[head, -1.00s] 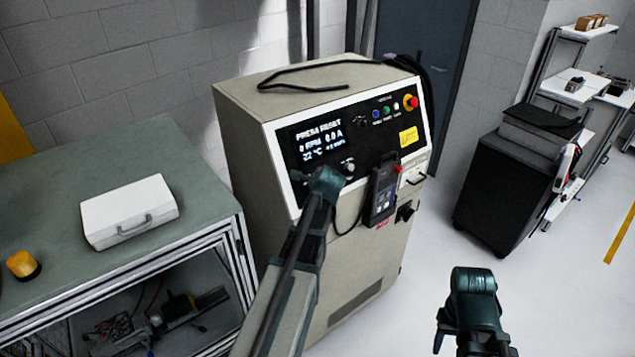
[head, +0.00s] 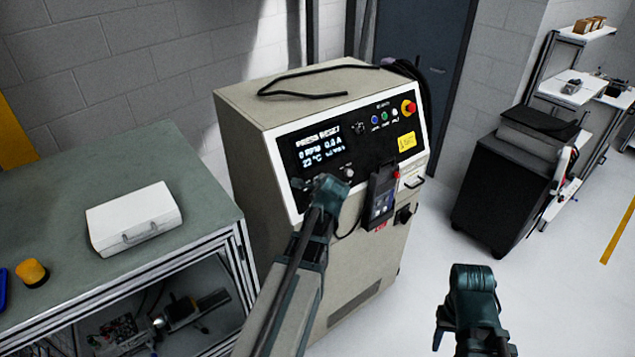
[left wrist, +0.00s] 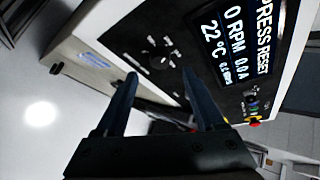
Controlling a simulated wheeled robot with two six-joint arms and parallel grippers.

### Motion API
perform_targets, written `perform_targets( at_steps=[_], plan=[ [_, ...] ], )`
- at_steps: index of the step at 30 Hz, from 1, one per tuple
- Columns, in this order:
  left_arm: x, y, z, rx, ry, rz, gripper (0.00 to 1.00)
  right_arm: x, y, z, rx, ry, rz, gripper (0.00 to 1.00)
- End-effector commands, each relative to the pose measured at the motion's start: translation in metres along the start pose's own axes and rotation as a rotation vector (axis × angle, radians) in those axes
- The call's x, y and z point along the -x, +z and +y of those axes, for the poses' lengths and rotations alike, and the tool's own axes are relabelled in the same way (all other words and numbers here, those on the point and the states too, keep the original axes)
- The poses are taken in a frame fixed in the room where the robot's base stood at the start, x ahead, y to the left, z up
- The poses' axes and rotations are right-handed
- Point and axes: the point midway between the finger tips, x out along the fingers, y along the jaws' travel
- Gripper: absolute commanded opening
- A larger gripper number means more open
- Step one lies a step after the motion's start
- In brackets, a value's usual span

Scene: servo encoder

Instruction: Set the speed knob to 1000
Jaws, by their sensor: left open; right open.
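The control cabinet's black panel (head: 385,146) carries a lit display (head: 320,147) reading PRESS RESET and 0 RPM. In the left wrist view, a round dial with white tick marks (left wrist: 159,62) sits below the display (left wrist: 237,45) in panel terms. I take it for the speed knob; its setting is too small to read. My left gripper (head: 327,187) is in front of the lower panel and covers part of it. In the left wrist view, its fingers (left wrist: 160,84) are apart and empty, short of the dial. My right gripper (head: 466,310) is open and empty, low and away from the cabinet.
A handheld device (head: 381,195) hangs on the cabinet front, right of my left gripper. A red emergency button (head: 408,107) is at the panel's upper right. A green bench (head: 75,185) with a white case (head: 134,217) stands left. A black cart (head: 505,190) stands right; floor between is clear.

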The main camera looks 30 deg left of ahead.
Motion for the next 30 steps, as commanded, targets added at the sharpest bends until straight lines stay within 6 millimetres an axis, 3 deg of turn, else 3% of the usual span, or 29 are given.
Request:
perform_targets(
  at_steps=[1,3,12,30],
  plan=[
    [0.020,0.002,-0.003,-0.001,0.000,0.002,0.71,0.015,0.001,0.001,0.001,0.000,0.000,0.50],
    [0.035,0.002,-0.003,-0.002,0.000,0.002,0.71,0.024,0.002,0.002,0.002,0.000,-0.001,0.50],
    [0.074,0.001,-0.001,0.000,0.000,0.001,0.71,0.046,0.003,0.004,-0.009,-0.001,-0.002,0.50],
    [0.080,0.000,0.000,0.000,0.000,0.000,0.71,0.049,0.003,0.004,-0.013,-0.002,-0.002,0.50]
  ],
)
